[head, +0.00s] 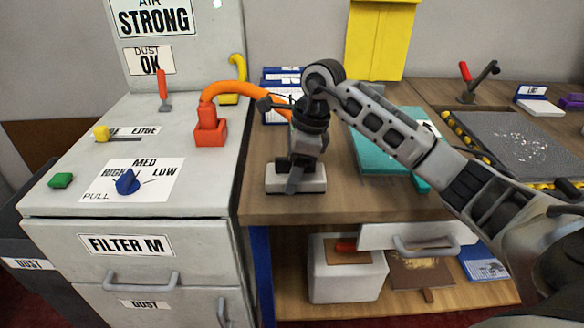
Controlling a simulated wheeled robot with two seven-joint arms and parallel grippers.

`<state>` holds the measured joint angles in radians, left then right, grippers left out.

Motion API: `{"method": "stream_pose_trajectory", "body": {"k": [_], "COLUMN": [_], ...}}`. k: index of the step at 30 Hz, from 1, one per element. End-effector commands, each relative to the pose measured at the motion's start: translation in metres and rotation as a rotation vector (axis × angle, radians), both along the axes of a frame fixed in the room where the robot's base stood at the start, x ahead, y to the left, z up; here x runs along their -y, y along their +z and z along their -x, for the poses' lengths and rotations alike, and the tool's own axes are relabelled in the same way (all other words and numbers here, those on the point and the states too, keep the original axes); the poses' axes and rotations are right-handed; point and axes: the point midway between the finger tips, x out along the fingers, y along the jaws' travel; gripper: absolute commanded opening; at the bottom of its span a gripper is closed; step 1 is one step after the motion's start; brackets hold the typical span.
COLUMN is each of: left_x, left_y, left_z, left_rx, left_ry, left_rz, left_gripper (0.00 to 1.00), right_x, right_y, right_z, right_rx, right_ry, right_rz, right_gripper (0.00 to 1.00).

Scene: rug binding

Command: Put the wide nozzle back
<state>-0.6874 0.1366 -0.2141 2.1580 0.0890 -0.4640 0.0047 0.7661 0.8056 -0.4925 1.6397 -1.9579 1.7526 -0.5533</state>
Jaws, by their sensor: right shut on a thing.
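My right gripper (294,184) reaches in from the right and points down over the near left part of the wooden bench. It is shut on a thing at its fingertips. A wide pale grey block (314,182) is there, seemingly the wide nozzle, with a dark band on top. The fingers partly hide it, and I cannot tell whether it touches the bench. An orange hose (238,88) rises from a red socket (208,132) on the grey cabinet and runs behind my right gripper, where its end is hidden. My left gripper is not in view.
The grey cabinet (60,132) stands left, with a blue knob (127,182), small levers and a yellow curved piece (238,72). A teal case (378,148) lies behind my right arm. A dark grey rug (512,140) is at right. An open drawer (375,238) sits below the bench.

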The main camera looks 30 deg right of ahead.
Motion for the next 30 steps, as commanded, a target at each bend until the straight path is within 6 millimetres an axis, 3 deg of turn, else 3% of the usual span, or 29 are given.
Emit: {"method": "stream_pose_trajectory", "body": {"k": [1, 3, 14, 30], "left_x": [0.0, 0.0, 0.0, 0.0], "left_y": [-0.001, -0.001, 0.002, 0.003], "left_z": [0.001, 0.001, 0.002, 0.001], "left_rx": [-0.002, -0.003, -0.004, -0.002], "left_ry": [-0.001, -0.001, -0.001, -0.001], "left_rz": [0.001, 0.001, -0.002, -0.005], "left_gripper": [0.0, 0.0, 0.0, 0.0], "right_x": [0.0, 0.0, 0.001, 0.024], "right_y": [-0.001, 0.0, 0.007, 0.104], "right_z": [0.0, 0.0, 0.0, 0.014], "right_rx": [0.0, 0.0, 0.001, 0.003], "right_ry": [0.0, 0.0, 0.0, -0.002], "right_rz": [0.0, 0.0, 0.0, 0.001], "right_gripper": [0.67, 0.81, 0.81, 0.81]}}
